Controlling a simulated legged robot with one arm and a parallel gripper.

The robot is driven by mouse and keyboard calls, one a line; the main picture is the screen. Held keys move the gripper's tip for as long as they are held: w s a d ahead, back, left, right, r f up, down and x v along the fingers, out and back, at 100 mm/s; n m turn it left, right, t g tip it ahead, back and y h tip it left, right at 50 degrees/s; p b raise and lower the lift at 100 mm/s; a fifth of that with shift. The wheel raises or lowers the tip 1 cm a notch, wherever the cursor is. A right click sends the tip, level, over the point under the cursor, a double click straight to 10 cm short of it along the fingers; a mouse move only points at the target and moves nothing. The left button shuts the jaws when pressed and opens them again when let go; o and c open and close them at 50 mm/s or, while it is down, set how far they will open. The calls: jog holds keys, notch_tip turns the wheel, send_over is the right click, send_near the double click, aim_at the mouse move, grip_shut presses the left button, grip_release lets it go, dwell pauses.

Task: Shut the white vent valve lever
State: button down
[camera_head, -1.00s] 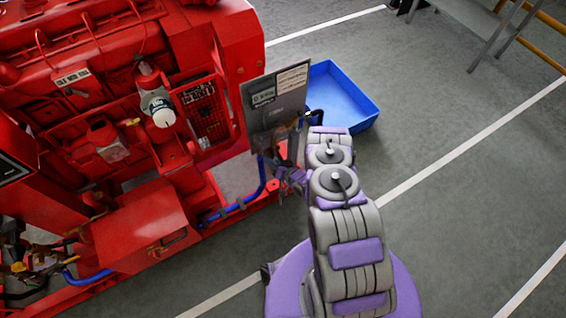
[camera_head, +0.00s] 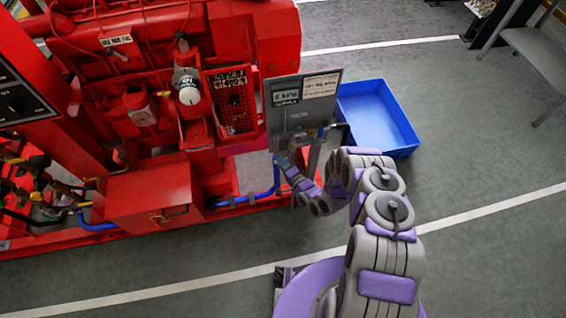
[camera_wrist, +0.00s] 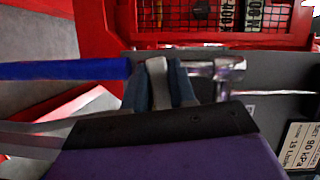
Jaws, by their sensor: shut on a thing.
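The white vent valve lever (camera_wrist: 157,72) shows in the wrist view as a pale bar between my two blue-grey fingers. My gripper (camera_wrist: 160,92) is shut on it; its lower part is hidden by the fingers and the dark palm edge. A shiny metal valve fitting (camera_wrist: 222,70) lies just right of the fingers, in front of the grey panel. In the head view my gripper (camera_head: 281,161) is at the lower left edge of the grey panel (camera_head: 295,118). The lever is too small to make out there.
A blue hose (camera_wrist: 60,70) runs in from the left towards the valve. The red pumpset (camera_head: 150,190) fills the left of the head view. A blue tray (camera_head: 405,140) lies on the floor behind the panel. Open grey floor (camera_head: 480,150) is at the right.

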jog(key=shift+r+m, duration=0.3)
jog(key=shift+m, duration=0.2)
jog(key=shift+d, duration=0.1)
jog(key=c, duration=1)
grip_release()
jog(key=v, duration=1.7)
jog(key=shift+d+f, duration=0.15)
jog(key=shift+f, duration=0.1)
